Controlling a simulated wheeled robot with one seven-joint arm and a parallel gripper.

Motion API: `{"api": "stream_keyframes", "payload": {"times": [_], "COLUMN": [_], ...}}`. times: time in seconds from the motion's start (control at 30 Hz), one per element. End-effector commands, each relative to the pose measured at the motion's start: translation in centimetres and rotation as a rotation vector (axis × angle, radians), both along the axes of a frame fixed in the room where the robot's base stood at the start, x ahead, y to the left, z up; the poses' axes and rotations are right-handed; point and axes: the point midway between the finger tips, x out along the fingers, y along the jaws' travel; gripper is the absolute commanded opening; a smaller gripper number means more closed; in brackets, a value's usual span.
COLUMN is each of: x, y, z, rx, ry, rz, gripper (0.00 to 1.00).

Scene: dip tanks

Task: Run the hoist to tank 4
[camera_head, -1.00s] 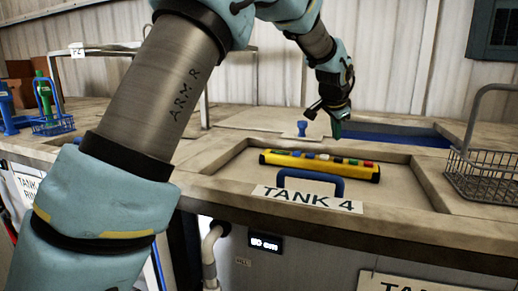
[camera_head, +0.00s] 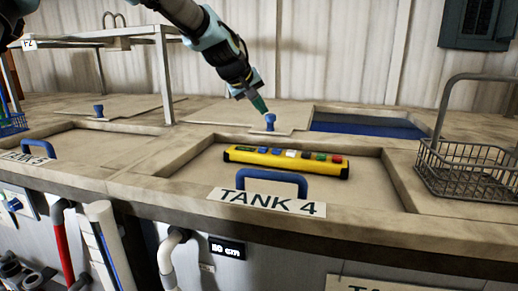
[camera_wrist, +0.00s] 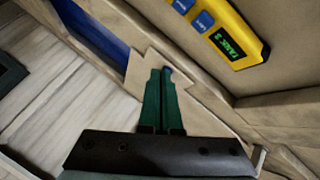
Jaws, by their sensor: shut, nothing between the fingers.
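The yellow hoist pendant (camera_head: 286,159) with a row of coloured buttons lies on the tank 4 lid (camera_head: 210,180), behind the lid's blue handle (camera_head: 262,177). The TANK 4 label (camera_head: 266,203) is on the front rim. In the wrist view the pendant (camera_wrist: 224,36) shows blue buttons and a small green-lettered display; its digit is hard to read. My gripper (camera_head: 260,105) is shut and empty, with green fingers pointing down beyond the pendant, close to a small blue knob (camera_head: 270,121). In the wrist view the fingertips (camera_wrist: 160,72) lie together; touching the knob cannot be told.
A wire basket (camera_head: 466,167) with a tall handle stands to the right. An open tank with blue liquid (camera_head: 366,124) lies at the back right. A metal frame (camera_head: 163,75) stands at the back left. Another lid with a blue handle (camera_head: 36,144) is at left.

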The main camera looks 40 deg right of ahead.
Motion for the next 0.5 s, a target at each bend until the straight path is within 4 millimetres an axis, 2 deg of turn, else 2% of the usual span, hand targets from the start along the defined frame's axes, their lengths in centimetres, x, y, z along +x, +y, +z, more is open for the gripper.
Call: {"api": "stream_keyframes", "payload": {"times": [0.27,0.5], "x": [0.0,0.0], "y": [0.0,0.0], "z": [-1.4,-4.4], "rx": [0.001,0.001], "ry": [-0.002,-0.002], "rz": [-0.001,-0.001], "gripper": [0.0,0.0]}}
